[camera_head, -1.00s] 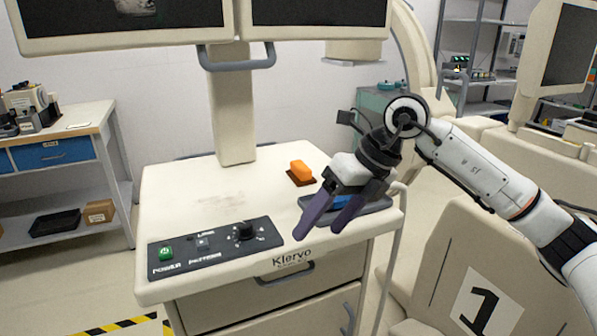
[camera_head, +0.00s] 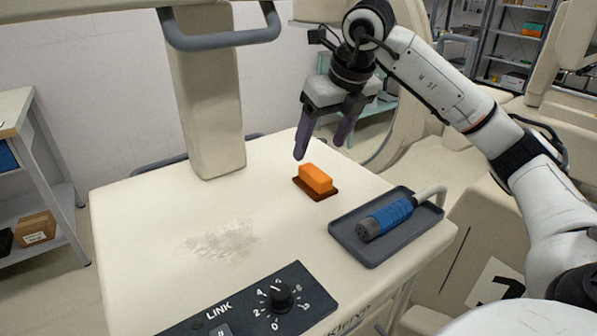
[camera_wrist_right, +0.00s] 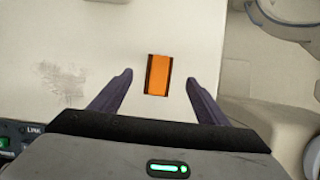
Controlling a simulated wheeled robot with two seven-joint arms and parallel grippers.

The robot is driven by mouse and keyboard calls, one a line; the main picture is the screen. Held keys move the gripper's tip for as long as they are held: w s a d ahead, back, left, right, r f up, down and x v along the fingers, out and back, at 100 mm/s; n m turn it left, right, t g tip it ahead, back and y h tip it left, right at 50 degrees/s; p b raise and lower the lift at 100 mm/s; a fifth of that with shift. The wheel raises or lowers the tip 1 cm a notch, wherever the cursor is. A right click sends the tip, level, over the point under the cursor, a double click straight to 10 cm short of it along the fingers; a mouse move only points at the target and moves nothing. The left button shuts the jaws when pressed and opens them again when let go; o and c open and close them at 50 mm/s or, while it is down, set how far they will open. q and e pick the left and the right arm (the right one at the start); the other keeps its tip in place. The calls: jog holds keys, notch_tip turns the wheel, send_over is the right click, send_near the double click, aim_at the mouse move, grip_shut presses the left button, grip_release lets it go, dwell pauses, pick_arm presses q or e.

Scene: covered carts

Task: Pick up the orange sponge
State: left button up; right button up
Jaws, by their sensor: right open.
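The orange sponge (camera_head: 316,178) lies on a dark brown base (camera_head: 303,186) on the cream cart top (camera_head: 140,205). My right gripper (camera_head: 321,150) is open and empty, with its purple fingers pointing down above the sponge and towards its far side. In the right wrist view the sponge (camera_wrist_right: 158,75) shows ahead, between the lines of the two open fingers (camera_wrist_right: 160,85). The fingers do not touch it. My left gripper is not in view.
A dark tray (camera_head: 370,250) with a blue-handled tool (camera_head: 387,219) stands right of the sponge. A control panel with a knob (camera_head: 280,297) is at the front. A column (camera_head: 205,120) rises at the back. A pale smudge (camera_head: 222,241) marks the clear cart top.

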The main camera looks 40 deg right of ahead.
aim_at(314, 171)
jog(key=x, duration=0.3)
jog(key=shift+s+f, duration=0.25)
jog(key=x, duration=0.5)
jog(key=shift+s, duration=0.25)
jog(key=shift+w+f, duration=0.15)
jog(key=shift+f, duration=0.2)
jog(key=c, duration=1.1)
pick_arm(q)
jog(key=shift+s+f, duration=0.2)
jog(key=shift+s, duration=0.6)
pick_arm(e)
jog(key=shift+c, duration=0.2)
